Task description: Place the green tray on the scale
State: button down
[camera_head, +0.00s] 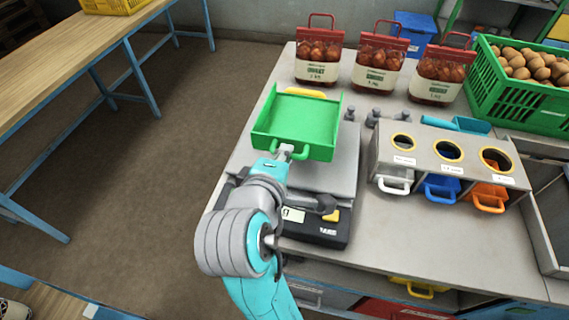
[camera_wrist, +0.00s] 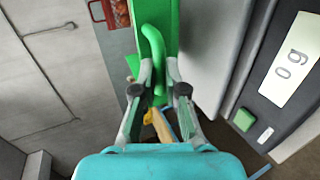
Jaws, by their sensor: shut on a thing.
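The green tray (camera_head: 300,118) is an open scoop-like tray with a loop handle on its near side. My gripper (camera_head: 291,151) is shut on that handle. The wrist view shows the handle (camera_wrist: 154,48) between the two fingers (camera_wrist: 160,72). The tray looks level, over the back left part of the grey scale (camera_head: 332,170). The scale's display (camera_wrist: 287,60) reads 0 g in the wrist view, and the tray seems clear of the plate. My arm hides the scale's front left corner.
Grey weights (camera_head: 372,118) stand right of the scale. Beyond them is a grey dispenser (camera_head: 420,152) with coloured handles. Red-topped sacks (camera_head: 319,62) stand at the back, beside a green crate (camera_head: 490,75) of potatoes. A yellow-handled thing (camera_head: 305,92) lies behind the tray.

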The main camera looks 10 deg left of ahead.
jog(key=shift+f, duration=3.05)
jog(key=c, duration=1.2)
grip_release()
jog(key=v, duration=1.2)
jog(key=shift+r, duration=0.1)
